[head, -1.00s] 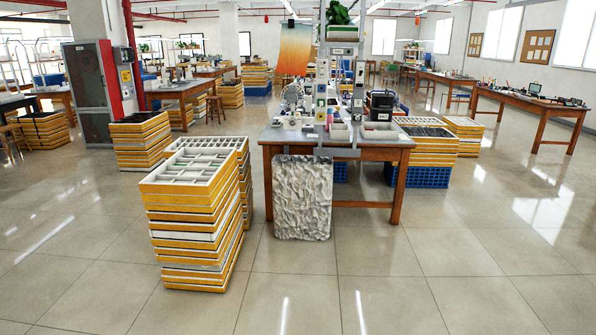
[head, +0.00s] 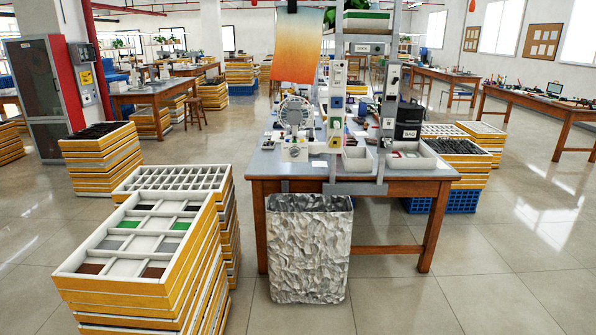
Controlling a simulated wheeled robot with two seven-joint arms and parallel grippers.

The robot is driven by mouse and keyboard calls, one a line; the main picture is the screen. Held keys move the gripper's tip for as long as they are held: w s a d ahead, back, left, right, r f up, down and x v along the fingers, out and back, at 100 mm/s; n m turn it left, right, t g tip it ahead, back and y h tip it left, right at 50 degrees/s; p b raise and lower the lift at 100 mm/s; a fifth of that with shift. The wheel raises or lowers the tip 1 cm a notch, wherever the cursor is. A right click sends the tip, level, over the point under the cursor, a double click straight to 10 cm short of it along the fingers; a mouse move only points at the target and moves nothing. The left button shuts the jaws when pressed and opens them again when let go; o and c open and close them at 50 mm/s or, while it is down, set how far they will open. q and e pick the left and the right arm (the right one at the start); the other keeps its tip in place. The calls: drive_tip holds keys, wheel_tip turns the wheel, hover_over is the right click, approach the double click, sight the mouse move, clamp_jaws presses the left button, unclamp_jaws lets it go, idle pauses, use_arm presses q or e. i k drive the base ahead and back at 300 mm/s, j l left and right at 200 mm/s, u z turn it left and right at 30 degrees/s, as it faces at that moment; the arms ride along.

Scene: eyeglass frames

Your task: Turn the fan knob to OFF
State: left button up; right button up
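A small white fan (head: 296,114) with a round grille stands on the wooden workbench (head: 400,186), toward its left side. A pale boxy base (head: 294,149) sits at the fan's foot, with a small dark round spot on its front that may be the knob. The knob's setting and any OFF label are too small to read. Neither of my grippers is in the head view.
Stacked yellow-edged trays (head: 150,235) stand at the front left, left of the bench. A crumpled-looking grey bin (head: 309,248) stands before the bench. A metal upright rack with white bins (head: 357,159) rises from the benchtop. Floor at the front right is clear.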

sight(294, 153)
drive_tip(key=i+l, duration=0.15)
drive_tip(key=i, duration=0.3)
drive_tip(key=i+l+u, duration=0.1)
drive_tip(key=i, duration=0.35)
drive_tip(key=i+l+u, duration=0.1)
drive_tip(key=i+l, duration=0.15)
drive_tip(key=i, duration=0.2)
